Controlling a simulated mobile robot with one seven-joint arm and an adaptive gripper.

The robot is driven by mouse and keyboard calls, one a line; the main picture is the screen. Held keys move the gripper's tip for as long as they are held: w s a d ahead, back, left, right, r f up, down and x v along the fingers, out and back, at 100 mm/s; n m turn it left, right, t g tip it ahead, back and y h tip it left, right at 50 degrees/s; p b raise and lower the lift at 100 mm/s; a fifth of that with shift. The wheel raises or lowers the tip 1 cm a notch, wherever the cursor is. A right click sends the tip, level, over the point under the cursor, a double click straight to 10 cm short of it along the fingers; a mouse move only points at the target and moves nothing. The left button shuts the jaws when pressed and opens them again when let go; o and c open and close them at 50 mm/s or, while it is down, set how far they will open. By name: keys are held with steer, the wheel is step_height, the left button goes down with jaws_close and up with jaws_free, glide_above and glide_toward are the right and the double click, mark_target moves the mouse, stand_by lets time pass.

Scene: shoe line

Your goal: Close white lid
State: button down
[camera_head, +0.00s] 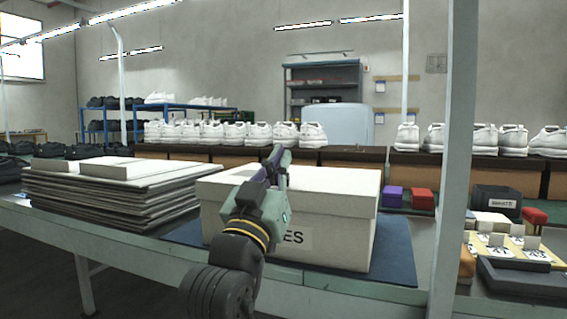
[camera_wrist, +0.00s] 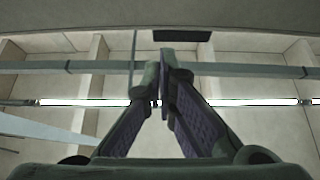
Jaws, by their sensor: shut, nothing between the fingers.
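The white shoe box (camera_head: 345,235) stands on a dark blue mat on the bench. Its white lid (camera_head: 335,182) lies flat over the top of the box in the head view, and I see no gap at the visible edges. My gripper (camera_head: 278,152) is upright in front of the box, fingers pointing up, and covers part of the lid's front and the label. The fingers are shut and empty. In the wrist view my gripper (camera_wrist: 163,55) shows its fingertips together, with only ceiling and lamps behind. Whether the gripper touches the lid, I cannot tell.
A stack of flat grey-white boards (camera_head: 120,190) lies left of the box. A grey-green post (camera_head: 452,160) stands to the right, in front of small coloured boxes and trays. A row of white shoes (camera_head: 240,133) lines the back. The blue mat (camera_head: 395,250) has bare room right of the box.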

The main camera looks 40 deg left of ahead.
steer(key=shift+s+f+b, duration=0.1)
steer(key=shift+f+b, duration=0.35)
steer(key=shift+f, duration=0.45)
steer(key=shift+f, duration=0.1)
